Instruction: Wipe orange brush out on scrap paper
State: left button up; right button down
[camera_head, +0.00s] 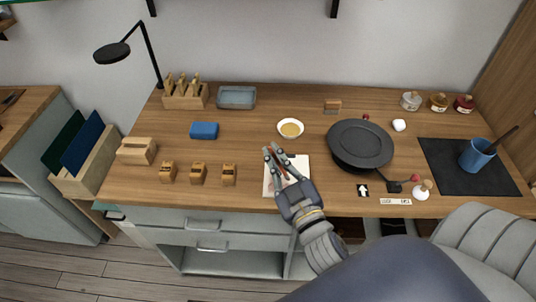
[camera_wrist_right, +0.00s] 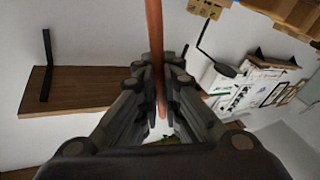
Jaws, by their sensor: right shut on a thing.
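My right gripper (camera_head: 272,153) is over the white scrap paper (camera_head: 298,164) at the front middle of the table. It is shut on a thin orange-brown brush (camera_head: 283,160). In the right wrist view the orange brush handle (camera_wrist_right: 155,50) runs upright between the fingers (camera_wrist_right: 160,85). The brush tip is hidden, so I cannot tell whether it touches the paper. My left gripper does not show.
A small white bowl with golden contents (camera_head: 290,129) stands just behind the paper. A dark round plate (camera_head: 360,146) is to the right. Small wooden blocks (camera_head: 198,174) stand to the left, with a blue block (camera_head: 204,131) behind them. A blue cup (camera_head: 477,155) stands on a black mat (camera_head: 440,165) at far right.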

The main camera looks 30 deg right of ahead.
jog(key=shift+s+d, duration=1.15)
jog(key=shift+d, duration=0.8)
jog(key=shift+w+a+p, duration=0.9)
jog(key=shift+w+a, duration=1.95)
jog(key=shift+a, duration=1.85)
jog(key=shift+s+d+r+p, duration=0.1)
jog(key=shift+s+d+p, duration=1.3)
jog(key=shift+s+d, duration=1.25)
jog(key=d, duration=0.2)
jog(key=d+p, duration=0.1)
jog(key=shift+s+d, duration=0.25)
jog(key=shift+d, duration=0.1)
jog(key=shift+r, duration=0.1)
